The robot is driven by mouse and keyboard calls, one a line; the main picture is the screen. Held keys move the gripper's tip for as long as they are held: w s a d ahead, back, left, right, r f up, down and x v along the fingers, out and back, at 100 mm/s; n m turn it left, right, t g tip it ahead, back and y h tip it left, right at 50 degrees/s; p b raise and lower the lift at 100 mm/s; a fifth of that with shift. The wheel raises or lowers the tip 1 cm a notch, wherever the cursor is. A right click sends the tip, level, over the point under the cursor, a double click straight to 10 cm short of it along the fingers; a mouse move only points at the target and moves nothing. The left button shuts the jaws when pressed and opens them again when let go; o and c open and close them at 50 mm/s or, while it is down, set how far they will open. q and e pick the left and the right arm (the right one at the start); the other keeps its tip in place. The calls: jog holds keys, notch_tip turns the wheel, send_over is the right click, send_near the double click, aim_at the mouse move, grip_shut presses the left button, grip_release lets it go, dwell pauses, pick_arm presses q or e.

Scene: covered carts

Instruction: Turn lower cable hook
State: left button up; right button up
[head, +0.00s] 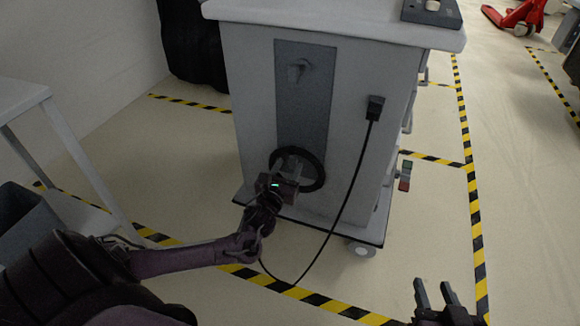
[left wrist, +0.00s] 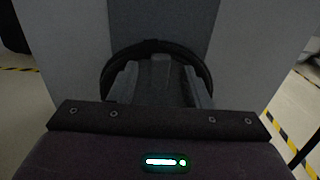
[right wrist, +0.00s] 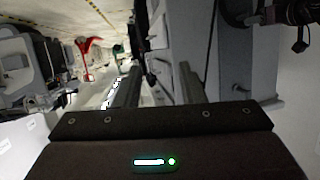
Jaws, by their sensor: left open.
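The cart (head: 235,110) has a grey panel (head: 305,115) on its end with an upper cable hook (head: 298,71) and a lower hook. A coil of black cable (head: 319,170) hangs around the lower hook. My left gripper (head: 291,168) is at the coil and mostly hides the lower hook in the head view. In the left wrist view, the lower hook (left wrist: 161,68) shows between the two open fingers, with the coil (left wrist: 150,47) behind; contact cannot be told. My right gripper (head: 435,292) is open and empty, low and right of the cart.
The cable's plug (head: 375,107) is on the cart's end, right of the panel, and its cord loops down to the floor. A white table (head: 50,130) and a grey bin (head: 35,235) stand at the left.

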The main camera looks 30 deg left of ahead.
pick_arm(q)
jog(key=shift+x, duration=0.95)
pick_arm(e)
jog(key=shift+w+a+r+t+y, duration=0.15)
jog(key=shift+w+r+t, duration=0.2)
jog(key=shift+r, duration=0.45)
jog(key=shift+w+d+r+t+y, duration=0.1)
jog(key=shift+w+r+t, duration=0.1)
jog(key=shift+r+t, duration=0.45)
jog(key=shift+w+a+r+t+y, duration=0.1)
jog(key=shift+w+r+t+y, duration=0.15)
jog(key=shift+r, duration=0.7)
pick_arm(q)
grip_shut()
